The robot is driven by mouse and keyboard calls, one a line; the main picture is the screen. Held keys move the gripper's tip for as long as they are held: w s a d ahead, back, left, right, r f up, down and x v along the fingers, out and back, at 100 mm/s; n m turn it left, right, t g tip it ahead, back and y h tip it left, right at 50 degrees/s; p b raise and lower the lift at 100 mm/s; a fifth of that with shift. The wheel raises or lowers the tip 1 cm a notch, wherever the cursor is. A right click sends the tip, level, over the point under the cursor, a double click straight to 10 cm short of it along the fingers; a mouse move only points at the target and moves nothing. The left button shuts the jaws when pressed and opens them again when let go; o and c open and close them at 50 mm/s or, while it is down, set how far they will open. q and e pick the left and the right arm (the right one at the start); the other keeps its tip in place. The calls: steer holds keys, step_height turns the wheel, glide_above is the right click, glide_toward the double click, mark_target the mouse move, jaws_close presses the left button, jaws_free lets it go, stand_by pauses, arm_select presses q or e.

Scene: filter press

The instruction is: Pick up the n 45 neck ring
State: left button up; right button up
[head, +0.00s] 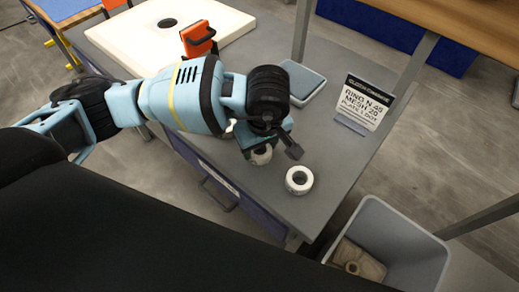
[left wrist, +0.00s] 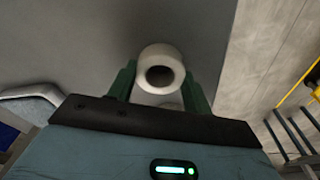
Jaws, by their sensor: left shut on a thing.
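My left gripper (head: 268,143) is low over the grey table, pointing down, and is shut on a white ring (head: 260,156). In the head view the gripper partly hides that ring. A second white ring (head: 299,180) with a dark centre lies loose on the table, apart from the gripper, near the table's corner. In the left wrist view a white ring (left wrist: 162,66) with a dark hole shows between the green fingers of my left gripper (left wrist: 160,85). I cannot read any size mark on either ring. My right gripper is not in view.
A small grey tray (head: 300,82), a pale slab (head: 215,22) and an orange block (head: 198,38) are farther back. A grey bin (head: 405,240) with things inside stands beyond the table's edge.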

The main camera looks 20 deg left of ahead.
arm_select(q)
steer(key=shift+r, duration=0.1)
steer(key=shift+r, duration=0.4)
steer(key=r, duration=0.1)
steer(key=s+r, duration=0.1)
steer(key=shift+r, duration=0.3)
steer(key=s+a+r+b, duration=0.1)
steer(key=s, duration=1.4)
steer(key=shift+a+r, duration=0.2)
steer(key=shift+a, duration=0.1)
steer(key=shift+w, duration=0.1)
